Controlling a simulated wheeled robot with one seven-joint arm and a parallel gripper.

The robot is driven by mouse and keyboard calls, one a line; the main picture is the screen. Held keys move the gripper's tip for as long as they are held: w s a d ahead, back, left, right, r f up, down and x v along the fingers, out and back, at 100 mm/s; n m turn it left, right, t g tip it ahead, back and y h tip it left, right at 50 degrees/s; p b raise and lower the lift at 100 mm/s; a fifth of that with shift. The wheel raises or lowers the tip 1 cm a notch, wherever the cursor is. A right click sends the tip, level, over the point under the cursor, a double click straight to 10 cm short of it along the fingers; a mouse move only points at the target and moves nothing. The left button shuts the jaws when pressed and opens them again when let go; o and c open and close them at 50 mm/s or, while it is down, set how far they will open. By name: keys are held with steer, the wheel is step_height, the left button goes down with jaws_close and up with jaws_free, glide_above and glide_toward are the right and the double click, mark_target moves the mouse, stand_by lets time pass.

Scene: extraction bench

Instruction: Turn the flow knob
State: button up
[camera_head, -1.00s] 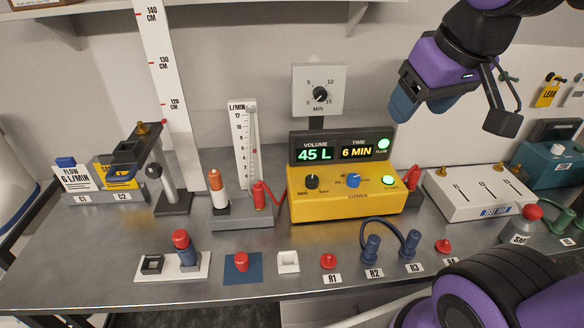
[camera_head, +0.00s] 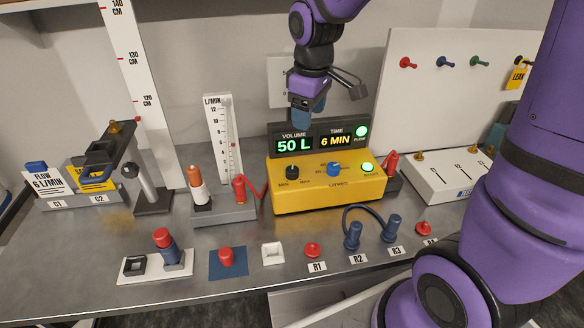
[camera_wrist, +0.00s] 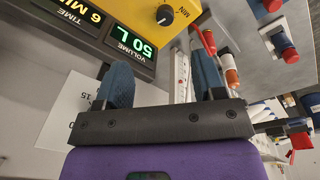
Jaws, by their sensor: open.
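The yellow control box (camera_head: 300,198) stands mid-bench. On its front is a black knob (camera_head: 292,172) marked MIN and MAX, which also shows in the wrist view (camera_wrist: 165,15). A blue knob (camera_head: 334,169) sits to its right, and a lit green button (camera_head: 368,167) is further right. The display (camera_head: 288,146) reads 50 L and 6 MIN. My gripper (camera_head: 301,118) hangs above and behind the black knob, in front of the wall, pointing down. In the wrist view its blue fingers (camera_wrist: 163,75) are apart with nothing held between them. It touches neither knob.
A flow gauge (camera_head: 222,140) and a stand with an orange-topped cylinder (camera_head: 197,187) are left of the box. A red plug (camera_head: 240,190) with a cable is close by. The card (camera_head: 49,178) reads FLOW 6 L/MIN. Plugs R1 to R3 line the front edge.

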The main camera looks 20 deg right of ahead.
steer(key=n+g, duration=0.1)
steer(key=n, duration=0.1)
glide_toward(292, 169)
step_height(292, 169, down, 10)
steer(key=shift+d+r, duration=0.1)
steer(key=shift+r, duration=0.1)
stand_by(0.4)
steer(key=c, duration=0.9)
